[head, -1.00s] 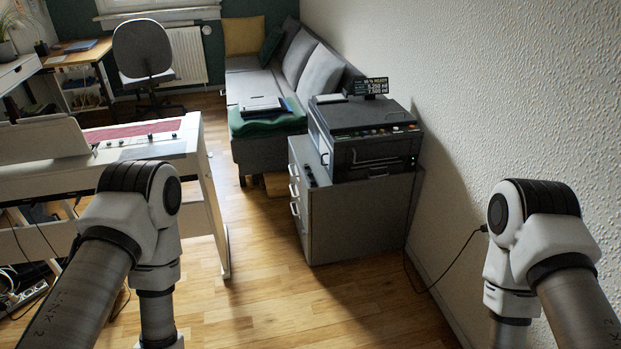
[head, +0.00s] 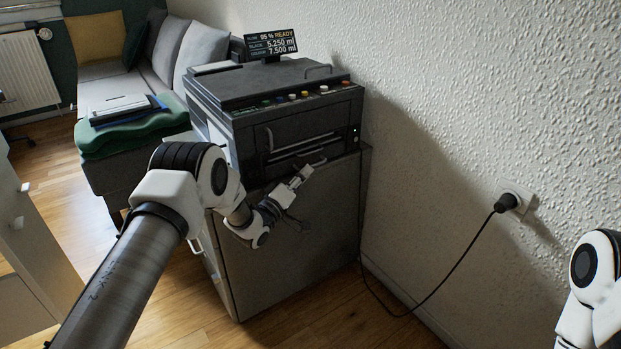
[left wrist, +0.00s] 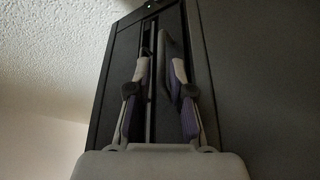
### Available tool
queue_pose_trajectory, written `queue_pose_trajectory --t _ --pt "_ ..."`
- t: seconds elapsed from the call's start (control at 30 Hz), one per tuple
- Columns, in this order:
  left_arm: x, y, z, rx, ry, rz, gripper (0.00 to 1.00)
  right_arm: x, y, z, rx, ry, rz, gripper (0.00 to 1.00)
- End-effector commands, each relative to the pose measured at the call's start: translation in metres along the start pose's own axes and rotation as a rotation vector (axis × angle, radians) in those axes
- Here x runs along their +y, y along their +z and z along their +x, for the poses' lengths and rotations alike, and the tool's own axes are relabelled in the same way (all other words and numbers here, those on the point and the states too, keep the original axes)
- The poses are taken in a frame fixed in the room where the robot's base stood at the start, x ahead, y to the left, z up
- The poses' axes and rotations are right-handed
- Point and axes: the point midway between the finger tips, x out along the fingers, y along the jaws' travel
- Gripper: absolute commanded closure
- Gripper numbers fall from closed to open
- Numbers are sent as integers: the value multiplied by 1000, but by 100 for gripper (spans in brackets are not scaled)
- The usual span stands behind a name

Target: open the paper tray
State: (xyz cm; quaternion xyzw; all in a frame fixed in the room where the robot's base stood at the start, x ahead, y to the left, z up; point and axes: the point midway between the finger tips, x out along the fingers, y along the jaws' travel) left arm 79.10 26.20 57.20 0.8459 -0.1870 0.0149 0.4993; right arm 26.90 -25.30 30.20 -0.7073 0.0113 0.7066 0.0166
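The dark printer (head: 275,95) stands on a grey cabinet. Its front, facing me, has a slot panel (head: 300,143) with long bars; the paper tray's outline is hard to tell from it in the shade. My left gripper (head: 303,173) is right before the lower part of this front, at the handle's height. In the left wrist view its two fingers (left wrist: 158,75) are apart, with a dark handle bar (left wrist: 167,62) showing between them. Contact cannot be told. My right gripper is out of view; only part of my right arm shows at the right edge.
The cabinet (head: 300,235) stands beside the textured wall (head: 450,110). A black cable (head: 455,265) hangs to a wall socket (head: 516,198). A sofa (head: 115,90) with a green cushion is at the left. Wooden floor (head: 60,185) is free in front of it.

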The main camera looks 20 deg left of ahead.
Motion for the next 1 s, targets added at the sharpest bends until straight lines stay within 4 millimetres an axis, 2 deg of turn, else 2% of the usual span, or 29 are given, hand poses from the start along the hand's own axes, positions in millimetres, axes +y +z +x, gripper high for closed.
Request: queue_pose_trajectory --t 0.1,0.23,0.47,0.5,0.53,0.83,1.0 --pt "-3 3 21 -1 2 2 79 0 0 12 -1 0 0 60" --pt "-2 1 33 0 -1 1 79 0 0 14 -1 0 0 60" --pt "-1 1 34 0 -4 0 79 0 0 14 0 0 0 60" --pt "-1 1 34 0 -4 0 94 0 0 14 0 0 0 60" --pt "-1 1 34 0 -4 0 100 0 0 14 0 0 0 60" --pt "0 3 34 -1 -5 0 100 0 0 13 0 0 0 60" --pt "6 16 39 -4 -4 0 100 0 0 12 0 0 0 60"
